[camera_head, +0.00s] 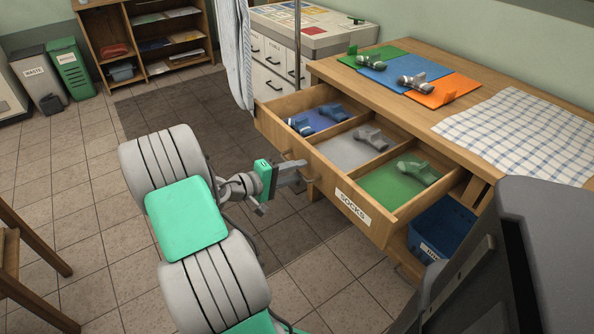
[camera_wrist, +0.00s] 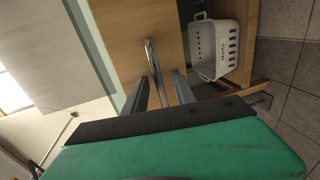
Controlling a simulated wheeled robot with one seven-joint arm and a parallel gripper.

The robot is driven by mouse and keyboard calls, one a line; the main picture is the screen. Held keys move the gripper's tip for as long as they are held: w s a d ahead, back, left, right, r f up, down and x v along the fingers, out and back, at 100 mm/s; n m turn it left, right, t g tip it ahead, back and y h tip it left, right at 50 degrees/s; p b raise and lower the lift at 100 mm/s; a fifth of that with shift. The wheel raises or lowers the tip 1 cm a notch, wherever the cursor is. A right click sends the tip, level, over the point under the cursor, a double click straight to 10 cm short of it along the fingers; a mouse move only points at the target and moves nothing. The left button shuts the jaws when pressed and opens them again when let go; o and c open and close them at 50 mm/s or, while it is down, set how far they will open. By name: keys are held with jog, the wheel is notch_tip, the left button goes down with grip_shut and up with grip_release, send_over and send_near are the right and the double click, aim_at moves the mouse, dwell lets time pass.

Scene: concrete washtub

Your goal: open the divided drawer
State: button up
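The divided drawer (camera_head: 341,203), labelled SOCKS, stands pulled well out of the wooden dresser in the head view. Its three compartments have blue, grey and green floors, each with socks inside. My gripper (camera_head: 297,172) is at the left part of the drawer front. In the wrist view the metal bar handle (camera_wrist: 152,62) runs between the two fingers of my gripper (camera_wrist: 160,82). The fingers are apart, with gaps beside the bar, so they are around the handle and not clamped on it. The far end of the handle is partly hidden in the head view.
The dresser top holds green, blue and orange mats (camera_head: 388,68) with socks, and a checked cloth (camera_head: 520,130). A blue bin (camera_head: 440,232) sits below the drawer. A white basket (camera_wrist: 215,47) shows in the wrist view. Tiled floor lies open at the left.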

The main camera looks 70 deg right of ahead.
jog(key=p+v, duration=0.1)
jog(key=v, duration=0.6)
jog(key=shift+a, duration=0.15)
jog(key=shift+w+r, duration=0.15)
